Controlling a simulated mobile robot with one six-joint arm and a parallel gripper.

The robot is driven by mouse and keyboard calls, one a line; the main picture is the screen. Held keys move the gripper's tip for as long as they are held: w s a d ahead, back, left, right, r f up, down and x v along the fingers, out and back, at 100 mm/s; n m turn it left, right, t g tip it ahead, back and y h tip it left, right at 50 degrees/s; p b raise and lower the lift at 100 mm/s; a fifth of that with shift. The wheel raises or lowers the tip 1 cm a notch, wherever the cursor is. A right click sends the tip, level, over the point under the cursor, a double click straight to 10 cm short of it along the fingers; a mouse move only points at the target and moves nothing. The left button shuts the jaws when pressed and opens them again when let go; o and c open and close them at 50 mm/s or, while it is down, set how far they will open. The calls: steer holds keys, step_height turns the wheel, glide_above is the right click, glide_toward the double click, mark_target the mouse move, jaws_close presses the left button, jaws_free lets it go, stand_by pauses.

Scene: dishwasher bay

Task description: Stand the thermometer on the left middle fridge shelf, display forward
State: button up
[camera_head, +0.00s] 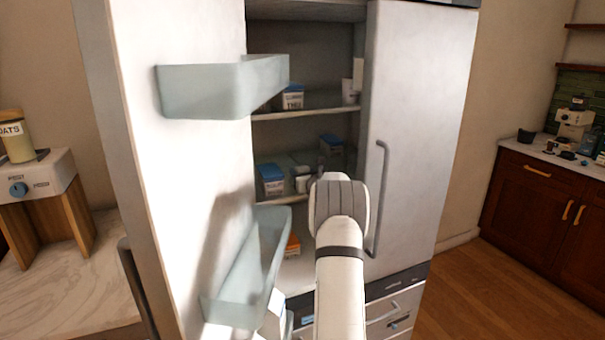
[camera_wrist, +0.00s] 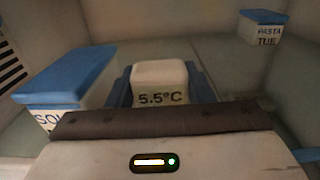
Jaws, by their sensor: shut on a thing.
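The thermometer, a small white block reading 5.5°C (camera_wrist: 160,78), sits between the blue fingers of my gripper (camera_wrist: 161,92), which is shut on it. Its display faces the wrist camera, and its base is hidden behind the dark bar of my gripper. In the head view my gripper (camera_head: 304,171) reaches into the open left side of the fridge at the middle shelf (camera_head: 266,200). Small white parts show there just left of my wrist. I cannot tell whether the thermometer touches the shelf.
A blue-lidded soup box (camera_wrist: 70,82) stands close to the left of the thermometer. A blue-lidded pasta box (camera_wrist: 262,28) stands farther back at the right. The left door (camera_head: 175,170) with bins is open; the right door (camera_head: 415,130) is closed beside my arm.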

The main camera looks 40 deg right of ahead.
steer(key=shift+f, duration=0.15)
steer(key=o, duration=1.1)
steer(key=shift+r, duration=0.3)
steer(key=b+v, duration=0.3)
steer(key=v, duration=0.9)
steer(key=shift+f, duration=0.1)
